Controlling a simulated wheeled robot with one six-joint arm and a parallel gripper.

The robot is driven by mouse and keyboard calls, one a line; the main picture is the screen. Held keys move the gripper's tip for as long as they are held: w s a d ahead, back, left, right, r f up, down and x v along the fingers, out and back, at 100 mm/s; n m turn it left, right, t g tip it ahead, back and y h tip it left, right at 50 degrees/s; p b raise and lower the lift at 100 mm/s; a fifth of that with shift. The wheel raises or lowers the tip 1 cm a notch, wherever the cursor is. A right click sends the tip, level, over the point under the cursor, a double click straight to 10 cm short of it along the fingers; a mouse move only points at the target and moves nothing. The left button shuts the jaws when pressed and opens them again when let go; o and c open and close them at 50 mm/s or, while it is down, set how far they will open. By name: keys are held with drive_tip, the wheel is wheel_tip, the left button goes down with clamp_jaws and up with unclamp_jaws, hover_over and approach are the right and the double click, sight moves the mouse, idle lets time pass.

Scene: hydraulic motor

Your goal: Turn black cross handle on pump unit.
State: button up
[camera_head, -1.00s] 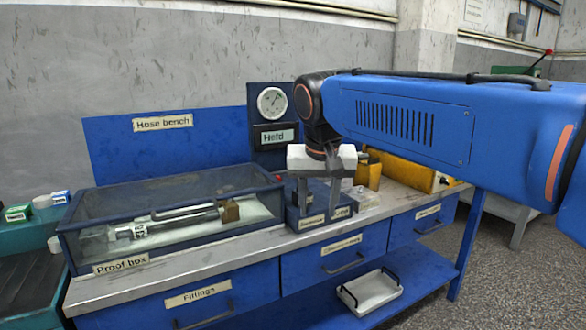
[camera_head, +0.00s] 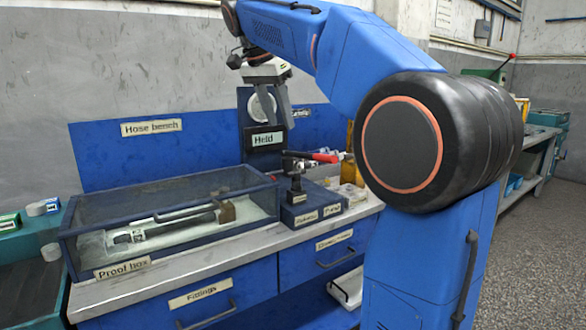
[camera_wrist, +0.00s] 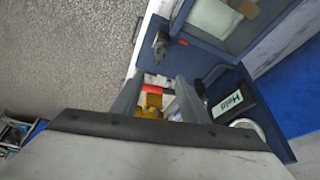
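The pump unit (camera_head: 318,208) is a dark blue block with small labels, standing on the bench right of the proof box. A black cross handle (camera_head: 296,166) stands upright on its left part. A lever with a red grip (camera_head: 325,157) reaches right beside it. My gripper (camera_head: 276,112) is above the pump unit, in front of the gauge panel, apart from the handle. In the wrist view my gripper (camera_wrist: 160,80) has its two fingers spread with a gap between them. A small dark fitting and a red patch show beyond the fingertips; I cannot tell the handle's shape there.
The glass-topped proof box (camera_head: 170,210) holds a hose fitting on the left. The gauge panel (camera_head: 264,140) marked "Held" rises behind the pump unit. Yellow items stand right of the pump unit, partly behind my arm. Drawers (camera_head: 205,300) front the bench.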

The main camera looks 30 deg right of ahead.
sight(295, 171)
drive_tip(key=x, duration=1.6)
drive_tip(key=shift+f, duration=0.4)
drive_tip(key=shift+s, duration=0.1)
clamp_jaws()
